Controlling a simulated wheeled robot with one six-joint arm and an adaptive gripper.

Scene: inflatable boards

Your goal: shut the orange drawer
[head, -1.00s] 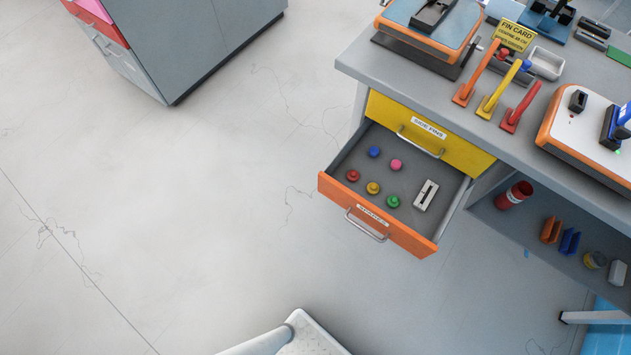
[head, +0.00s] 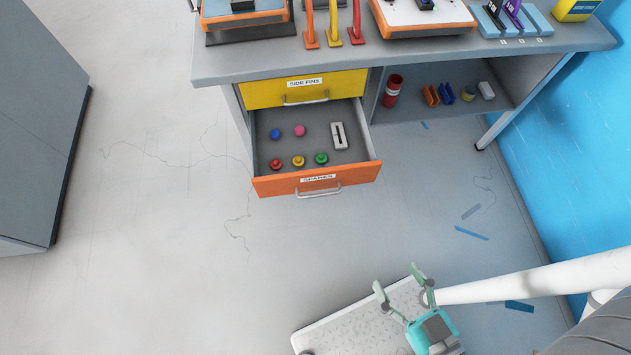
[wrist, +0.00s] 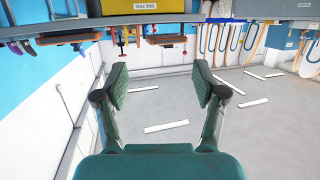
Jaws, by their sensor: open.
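The orange drawer (head: 277,186), labelled SPARES, stands pulled out from the grey workbench below a shut yellow drawer (head: 262,94) labelled SIDE FINS. It has a metal bar handle (head: 319,192) on its front. Inside lie several coloured knobs and a pale slotted block (head: 339,136). My gripper (head: 401,276) is open and empty, low in front of the drawer and to its right, well apart from it. In the wrist view my gripper (wrist: 160,84) shows two spread fingers with nothing between them. I cannot make out the orange drawer in the wrist view.
The workbench top (head: 420,55) holds boards and upright fins. An open shelf (head: 440,108) right of the drawer holds a red cylinder (head: 393,90) and small parts. A grey cabinet (head: 35,130) stands at left, a blue wall (head: 575,150) at right. Floor before the drawer is clear.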

